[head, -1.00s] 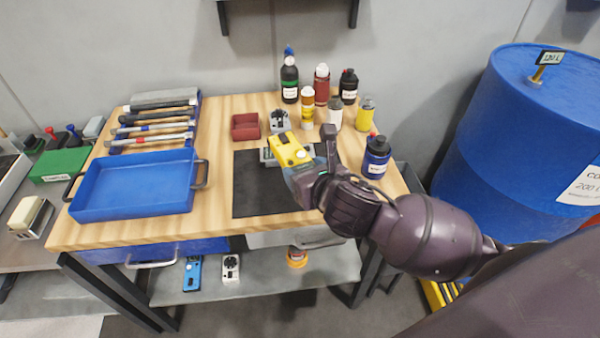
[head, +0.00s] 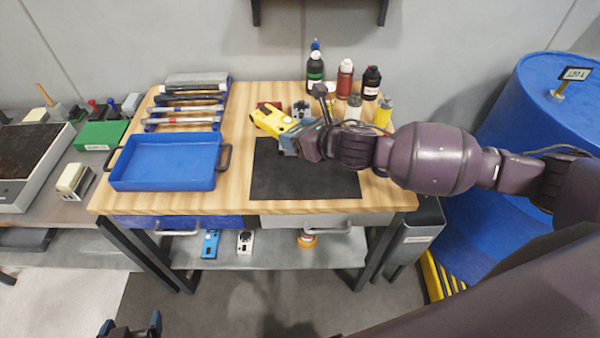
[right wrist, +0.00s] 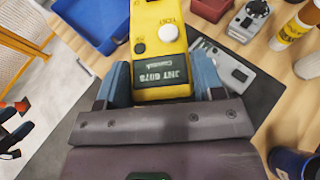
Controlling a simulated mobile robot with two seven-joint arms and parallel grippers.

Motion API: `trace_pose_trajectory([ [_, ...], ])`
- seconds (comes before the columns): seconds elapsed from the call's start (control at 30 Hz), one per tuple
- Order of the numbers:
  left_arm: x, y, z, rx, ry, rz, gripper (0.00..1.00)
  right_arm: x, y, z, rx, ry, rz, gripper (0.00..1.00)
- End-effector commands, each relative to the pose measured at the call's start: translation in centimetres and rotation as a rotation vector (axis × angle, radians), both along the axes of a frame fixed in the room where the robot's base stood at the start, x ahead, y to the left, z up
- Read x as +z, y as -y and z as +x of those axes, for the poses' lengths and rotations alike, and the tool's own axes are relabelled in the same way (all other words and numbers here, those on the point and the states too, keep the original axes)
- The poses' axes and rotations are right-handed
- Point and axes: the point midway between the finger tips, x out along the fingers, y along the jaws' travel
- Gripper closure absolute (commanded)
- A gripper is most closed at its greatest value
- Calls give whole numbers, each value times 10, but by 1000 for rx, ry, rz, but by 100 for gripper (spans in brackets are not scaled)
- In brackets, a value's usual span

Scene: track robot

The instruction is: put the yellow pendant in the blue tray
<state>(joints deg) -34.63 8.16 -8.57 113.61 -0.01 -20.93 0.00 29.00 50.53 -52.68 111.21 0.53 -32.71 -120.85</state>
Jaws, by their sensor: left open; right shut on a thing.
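The yellow pendant (head: 273,122) is a box with a white button and a dark label, also large in the right wrist view (right wrist: 159,50). My right gripper (head: 290,138) is shut on its end and holds it above the table, left of the black mat's middle. In the right wrist view its two blue fingers (right wrist: 163,85) press on either side of the pendant. The blue tray (head: 165,163) lies on the table's left part, empty, to the left of the pendant. My left gripper (head: 130,328) is open and empty at the bottom edge of the head view, low in front of the table.
A black mat (head: 300,175) lies on the wooden table. Bottles (head: 345,80) stand at the back right. A blue drum (head: 480,220) stands at right.

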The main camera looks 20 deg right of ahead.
Motion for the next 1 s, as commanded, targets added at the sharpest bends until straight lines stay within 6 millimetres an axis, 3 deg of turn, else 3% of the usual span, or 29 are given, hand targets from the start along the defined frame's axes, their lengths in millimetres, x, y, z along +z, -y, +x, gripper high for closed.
trace_pose_trajectory([
  [0.4, -6, 1, 3, -2, 5, 0, 9, -91, -1, 0, -2, 0, 3, 70],
  [0.73, -8, 1, 4, -3, 8, 0, 9, -120, -1, 0, 0, 3, 1, 70],
  [1.0, -14, 1, 3, -3, 7, 0, 9, -154, -1, 0, -1, 2, 1, 70],
])
